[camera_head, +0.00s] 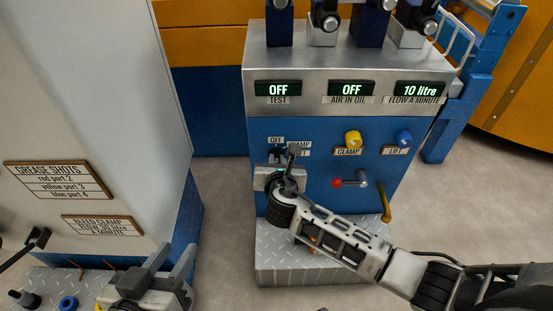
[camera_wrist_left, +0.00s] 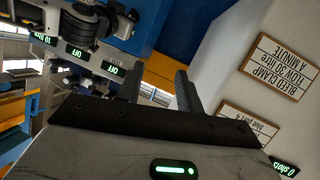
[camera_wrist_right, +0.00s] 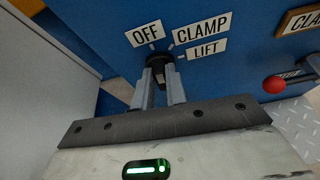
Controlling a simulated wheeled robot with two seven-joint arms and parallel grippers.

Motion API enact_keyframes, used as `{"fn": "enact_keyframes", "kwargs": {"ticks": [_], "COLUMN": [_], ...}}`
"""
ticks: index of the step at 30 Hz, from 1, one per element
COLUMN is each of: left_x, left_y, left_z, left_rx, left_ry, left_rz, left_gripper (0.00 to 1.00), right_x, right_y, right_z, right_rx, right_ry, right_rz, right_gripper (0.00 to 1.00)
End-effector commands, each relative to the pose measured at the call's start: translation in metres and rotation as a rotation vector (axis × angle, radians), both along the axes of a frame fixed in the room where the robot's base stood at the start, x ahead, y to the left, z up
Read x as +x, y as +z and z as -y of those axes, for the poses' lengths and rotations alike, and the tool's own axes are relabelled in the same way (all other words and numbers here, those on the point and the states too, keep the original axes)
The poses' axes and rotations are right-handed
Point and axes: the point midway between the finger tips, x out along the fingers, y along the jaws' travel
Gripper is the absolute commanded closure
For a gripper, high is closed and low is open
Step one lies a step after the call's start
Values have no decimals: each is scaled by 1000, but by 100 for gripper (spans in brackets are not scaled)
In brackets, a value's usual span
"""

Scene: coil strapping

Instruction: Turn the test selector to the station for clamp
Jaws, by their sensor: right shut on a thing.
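The test selector (camera_wrist_right: 160,67) is a dark knob on the blue panel front, with OFF, CLAMP and LIFT labels around it. The CLAMP label (camera_wrist_right: 201,29) is up and right of the knob in the right wrist view. My right gripper (camera_wrist_right: 161,82) is shut on the selector; its fingers and wrist hide much of the knob, so where it points is unclear. In the head view the right gripper (camera_head: 284,165) covers the selector. The TEST display (camera_head: 278,89) reads OFF. My left gripper (camera_head: 165,270) is open and empty at lower left; its fingers (camera_wrist_left: 158,88) stand apart.
The panel also has AIR IN OIL (camera_head: 351,88) and flow displays (camera_head: 418,90), a yellow knob (camera_head: 353,138), a blue knob (camera_head: 404,137) and a red-tipped lever (camera_head: 350,183). A white cabinet (camera_head: 90,120) with signs stands at left. Bare floor lies between them.

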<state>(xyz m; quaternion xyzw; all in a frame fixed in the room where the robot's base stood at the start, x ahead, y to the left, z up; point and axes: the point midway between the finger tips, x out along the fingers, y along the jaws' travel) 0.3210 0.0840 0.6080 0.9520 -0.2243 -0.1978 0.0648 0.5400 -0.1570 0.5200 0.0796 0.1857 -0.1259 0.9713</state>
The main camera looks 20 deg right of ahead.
Motion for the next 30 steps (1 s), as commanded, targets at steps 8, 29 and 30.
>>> {"fn": "enact_keyframes", "kwargs": {"ticks": [8, 29, 30], "left_x": [3, 1, 1], "left_y": [-8, 3, 4], "left_z": [-3, 1, 1], "left_rx": [24, -20, -23], "left_ry": [10, 2, 3], "left_rz": [-50, 33, 36], "left_gripper": [64, 64, 64], "right_x": [-1, -3, -3], "right_y": [-1, -6, -6], "right_z": [6, 12, 12], "right_rx": [210, 624, 632], "right_ry": [-2, -1, -1], "right_rz": [59, 181, 183], "right_gripper": [100, 100, 100]}}
